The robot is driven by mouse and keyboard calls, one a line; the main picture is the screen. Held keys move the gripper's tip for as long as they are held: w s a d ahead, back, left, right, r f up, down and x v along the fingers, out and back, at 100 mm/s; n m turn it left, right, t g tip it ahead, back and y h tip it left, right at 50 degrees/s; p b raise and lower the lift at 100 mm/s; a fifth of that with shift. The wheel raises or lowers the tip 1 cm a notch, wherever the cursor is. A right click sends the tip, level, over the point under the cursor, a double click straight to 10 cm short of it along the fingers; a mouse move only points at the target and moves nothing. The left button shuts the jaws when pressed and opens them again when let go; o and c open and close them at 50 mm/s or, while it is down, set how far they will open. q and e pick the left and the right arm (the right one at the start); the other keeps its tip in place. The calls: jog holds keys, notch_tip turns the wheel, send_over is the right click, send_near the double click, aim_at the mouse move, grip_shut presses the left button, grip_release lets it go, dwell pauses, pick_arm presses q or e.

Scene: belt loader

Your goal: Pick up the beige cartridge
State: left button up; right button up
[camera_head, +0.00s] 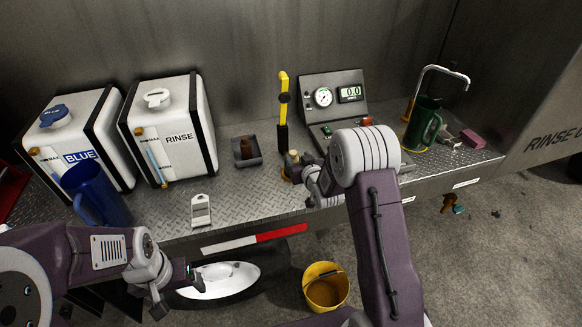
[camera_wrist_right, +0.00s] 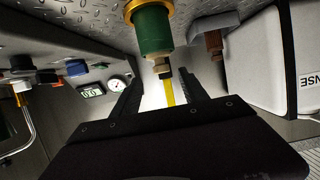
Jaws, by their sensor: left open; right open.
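A small beige piece (camera_head: 293,155), which looks like the cartridge, stands upright on the metal deck beside my right gripper. In the right wrist view, which is upside down, the beige piece (camera_wrist_right: 161,68) tops a green cylinder (camera_wrist_right: 152,30) with a brass ring at its base. My right gripper (camera_head: 306,172) is open, and its fingers (camera_wrist_right: 158,88) point towards the piece from either side, with nothing visibly gripped. In the head view its wrist hides part of the piece's lower body. My left gripper (camera_head: 177,290) is open and empty in front of the deck, low on the left.
A grey tray with a brown block (camera_head: 246,148) and a yellow-black upright tool (camera_head: 283,110) stand close by. A gauge panel (camera_head: 335,95), green jug (camera_head: 423,125) and tap are to the right. White tanks (camera_head: 168,130) and a blue jug (camera_head: 95,195) are left. A yellow bucket (camera_head: 326,288) stands below.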

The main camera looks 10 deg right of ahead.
aim_at(292, 151)
jog(key=shift+w+d, duration=0.25)
jog(key=shift+d, duration=0.05)
jog(key=shift+w+a+f+p, duration=0.2)
jog(key=shift+w+a+p, duration=0.05)
jog(key=shift+w, duration=0.35)
jog(key=shift+w+a+f+p, duration=0.15)
jog(key=shift+w+a+p, duration=0.1)
jog(key=shift+w, duration=0.3)
jog(key=shift+w+a+f, duration=0.1)
jog(key=shift+w+a, duration=0.1)
jog(key=shift+w, duration=0.1)
jog(key=shift+w+f, duration=0.1)
jog(key=shift+w, duration=0.05)
jog(key=shift+w+d, duration=0.15)
jog(key=shift+w, duration=0.1)
jog(key=p+x, duration=0.1)
jog(key=x, duration=0.3)
jog(key=shift+s+d+f, duration=0.1)
jog(key=shift+s+f, duration=0.05)
jog(key=shift+w+f, duration=0.2)
jog(key=shift+w, duration=0.2)
jog(key=shift+s+r, duration=0.1)
jog(key=c, duration=0.6)
grip_shut()
